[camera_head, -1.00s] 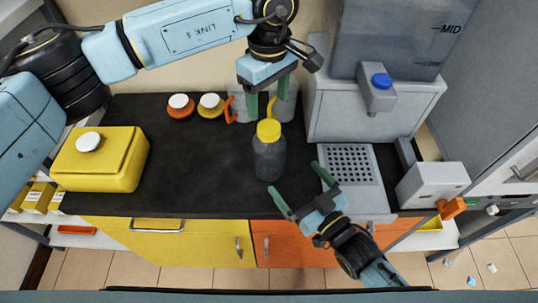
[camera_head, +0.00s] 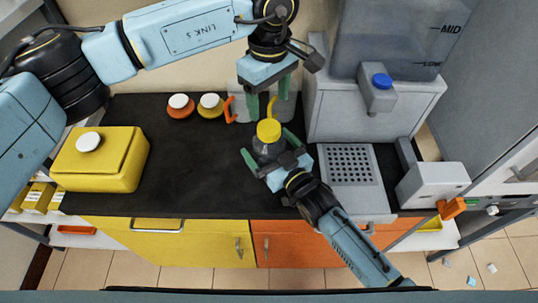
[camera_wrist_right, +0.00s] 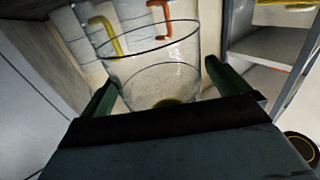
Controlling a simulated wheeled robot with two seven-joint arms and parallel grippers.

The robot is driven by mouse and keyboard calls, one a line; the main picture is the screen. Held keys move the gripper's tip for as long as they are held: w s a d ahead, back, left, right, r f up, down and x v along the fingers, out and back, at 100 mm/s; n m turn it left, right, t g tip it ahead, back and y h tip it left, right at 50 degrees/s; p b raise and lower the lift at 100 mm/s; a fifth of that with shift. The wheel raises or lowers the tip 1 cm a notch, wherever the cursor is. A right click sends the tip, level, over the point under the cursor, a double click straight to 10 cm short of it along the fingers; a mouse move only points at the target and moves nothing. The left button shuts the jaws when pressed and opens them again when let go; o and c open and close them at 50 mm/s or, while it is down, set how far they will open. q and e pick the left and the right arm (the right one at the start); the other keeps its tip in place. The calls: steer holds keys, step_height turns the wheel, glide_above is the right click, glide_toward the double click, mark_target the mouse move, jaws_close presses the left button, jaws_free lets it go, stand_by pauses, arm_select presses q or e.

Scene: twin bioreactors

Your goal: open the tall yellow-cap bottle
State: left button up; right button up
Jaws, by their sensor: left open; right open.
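The tall bottle with a yellow cap (camera_head: 268,130) stands upright on the black counter in the head view, its lower body partly hidden by my right gripper. My right gripper (camera_head: 264,142) is open, with one finger on each side of the bottle's body. In the right wrist view the clear bottle (camera_wrist_right: 150,55) shows between the two green fingers, and I cannot tell whether they touch it. My left gripper (camera_head: 268,103) is open, pointing down just above and behind the yellow cap, with nothing between its fingers.
A grey dispenser (camera_head: 345,110) and perforated plate (camera_head: 350,165) are at right. Two small white-capped containers (camera_head: 180,108) and a yellow canister (camera_head: 100,165) stand left. The counter's left middle is clear.

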mark_target(269, 127)
steer(key=c, duration=1.9)
arm_select(q)
steer(key=m, duration=1.3)
steer(key=shift+m, duration=0.3)
steer(key=shift+f, duration=4)
